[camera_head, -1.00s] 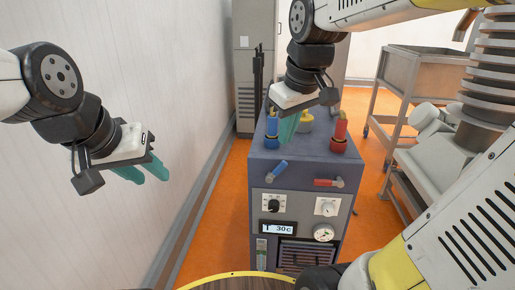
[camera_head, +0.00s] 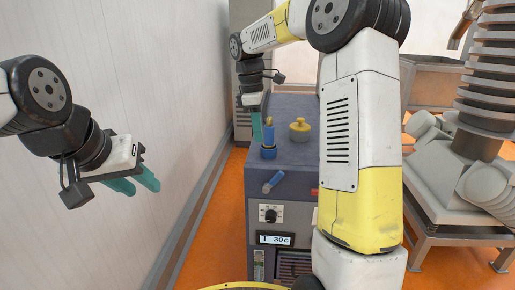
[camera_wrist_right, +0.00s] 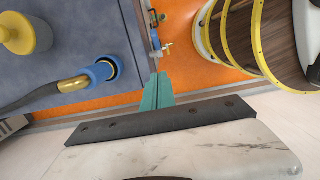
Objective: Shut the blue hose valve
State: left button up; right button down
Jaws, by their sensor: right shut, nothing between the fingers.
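The blue valve handle (camera_head: 273,182) is on the upper front face of the grey machine (camera_head: 290,150), slanting up to the right. In the right wrist view a small blue lever with a brass fitting (camera_wrist_right: 165,48) shows at the machine's edge, just beyond the fingertips. The blue hose fitting (camera_head: 268,140) stands upright on the machine's top; its blue collar also shows in the wrist view (camera_wrist_right: 104,70). My right gripper (camera_head: 256,128) is shut and empty, fingers down, left of the blue hose fitting. My left gripper (camera_head: 140,180) is open and empty by the wall, far from the machine.
A yellow cap (camera_head: 299,129) stands on the machine's top. My right arm covers the machine's right side; only a sliver of red (camera_head: 315,193) shows there. A display (camera_head: 276,239) and a black knob (camera_head: 270,215) sit below the handle. The wall (camera_head: 130,80) is close on the left.

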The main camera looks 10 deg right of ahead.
send_near(273, 178)
notch_tip(273, 178, down, 2)
jog(key=a, duration=0.2)
jog(key=d+f, duration=0.2)
jog(key=f, duration=0.1)
jog(key=shift+w+d, duration=0.1)
jog(key=shift+d, duration=0.15)
jog(key=shift+d+f, duration=0.15)
jog(key=shift+d, duration=0.1)
